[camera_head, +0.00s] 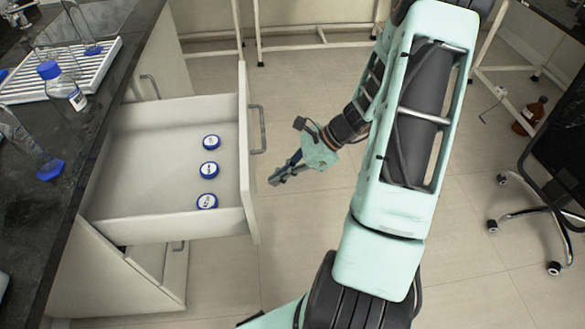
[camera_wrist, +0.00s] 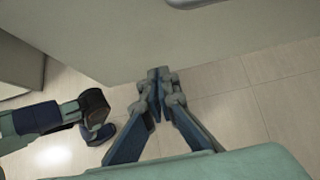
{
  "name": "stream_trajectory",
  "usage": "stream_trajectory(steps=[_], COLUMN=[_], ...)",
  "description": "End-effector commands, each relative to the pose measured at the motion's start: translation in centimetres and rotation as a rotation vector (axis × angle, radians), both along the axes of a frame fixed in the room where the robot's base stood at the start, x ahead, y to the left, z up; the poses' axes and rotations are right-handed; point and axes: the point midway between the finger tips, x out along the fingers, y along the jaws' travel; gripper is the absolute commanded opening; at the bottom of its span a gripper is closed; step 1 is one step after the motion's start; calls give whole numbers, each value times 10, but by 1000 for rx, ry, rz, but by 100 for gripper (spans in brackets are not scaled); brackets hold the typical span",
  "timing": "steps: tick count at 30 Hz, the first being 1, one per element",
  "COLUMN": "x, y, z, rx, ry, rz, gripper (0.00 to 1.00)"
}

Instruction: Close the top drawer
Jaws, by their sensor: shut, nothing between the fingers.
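The top drawer (camera_head: 170,160) is pulled out from under the dark bench in the head view, with its grey bar handle (camera_head: 257,130) on the front panel. Three small round containers with blue rims, one of them (camera_head: 209,169) in the middle, lie inside it. My gripper (camera_head: 275,180) is shut and empty, to the right of the drawer front, below the handle in the picture and apart from the panel. In the wrist view, the shut fingertips (camera_wrist: 160,75) show in front of a pale panel (camera_wrist: 130,35), with part of a handle (camera_wrist: 185,3) at the top edge.
The dark bench top (camera_head: 95,130) carries a white rack (camera_head: 50,80), a blue-capped bottle (camera_head: 63,88) and glassware. A black chair (camera_head: 545,210) stands at the right. A brown bottle (camera_head: 530,115) is on the floor. The tiled floor (camera_head: 285,240) around my gripper is clear.

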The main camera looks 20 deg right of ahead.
Motion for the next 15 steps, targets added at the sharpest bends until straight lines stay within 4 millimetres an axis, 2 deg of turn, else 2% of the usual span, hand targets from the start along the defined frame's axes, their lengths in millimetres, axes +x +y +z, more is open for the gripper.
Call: stream_trajectory(steps=[3,6,15], x=[6,9,11], y=[18,26,32], z=[2,2,3], rx=[-1,-2,-2], ry=[-4,-3,-3], rz=[4,2,2], gripper=[0,0,0])
